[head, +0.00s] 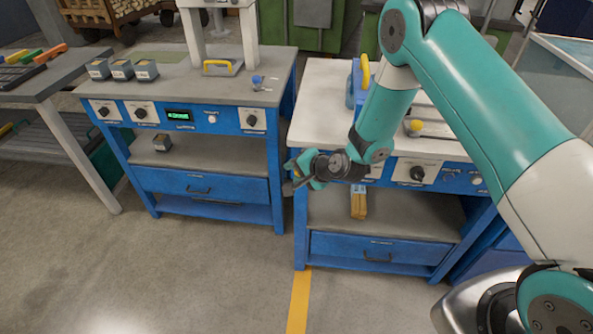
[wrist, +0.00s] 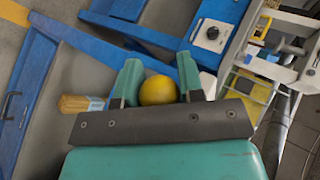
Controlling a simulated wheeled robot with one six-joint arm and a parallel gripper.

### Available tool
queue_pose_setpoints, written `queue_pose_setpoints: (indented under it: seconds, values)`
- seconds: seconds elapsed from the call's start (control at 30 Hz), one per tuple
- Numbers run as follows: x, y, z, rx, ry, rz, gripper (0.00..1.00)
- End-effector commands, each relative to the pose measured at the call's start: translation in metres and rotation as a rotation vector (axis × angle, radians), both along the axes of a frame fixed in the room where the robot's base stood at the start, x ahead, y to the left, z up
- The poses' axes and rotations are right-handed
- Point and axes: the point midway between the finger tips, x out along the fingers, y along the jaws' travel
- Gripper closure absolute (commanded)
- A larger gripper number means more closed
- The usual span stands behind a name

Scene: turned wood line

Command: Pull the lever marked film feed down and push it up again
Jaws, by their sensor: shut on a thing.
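My gripper (head: 300,172) is at the left end of the front panel of the right blue workbench. In the wrist view my gripper (wrist: 158,75) has its two teal fingers shut on a round yellow lever knob (wrist: 158,91), one finger on each side of it. The lever's arm is hidden behind the knob and gripper, so its angle cannot be told. In the head view my gripper covers most of the lever. No film feed label can be read.
The right workbench (head: 322,118) carries a blue device with a yellow handle (head: 365,74). A black dial (head: 417,173) is on its front panel. A brush (head: 358,202) lies on its lower shelf. The left workbench (head: 180,91) stands beside it. The floor in front (head: 215,275) is clear.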

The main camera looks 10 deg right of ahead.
Motion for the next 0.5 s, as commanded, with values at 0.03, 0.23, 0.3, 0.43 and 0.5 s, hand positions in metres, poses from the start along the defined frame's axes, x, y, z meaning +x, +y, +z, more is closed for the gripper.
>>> queue_pose_setpoints:
  seconds: [0.03,0.23,0.3,0.43,0.5]
  values:
    - [0.0024,-0.0002,0.0026,0.0,-0.009,-0.002,1.0]
    - [0.002,0.0,0.0022,0.0,-0.008,-0.002,0.39]
    - [0.0017,0.0001,0.0018,0.0,-0.007,-0.001,0.39]
    - [0.0013,0.0002,0.0014,0.0,-0.005,-0.001,0.39]
    - [0.0004,-0.0005,0.0019,0.0,-0.005,-0.001,0.39]
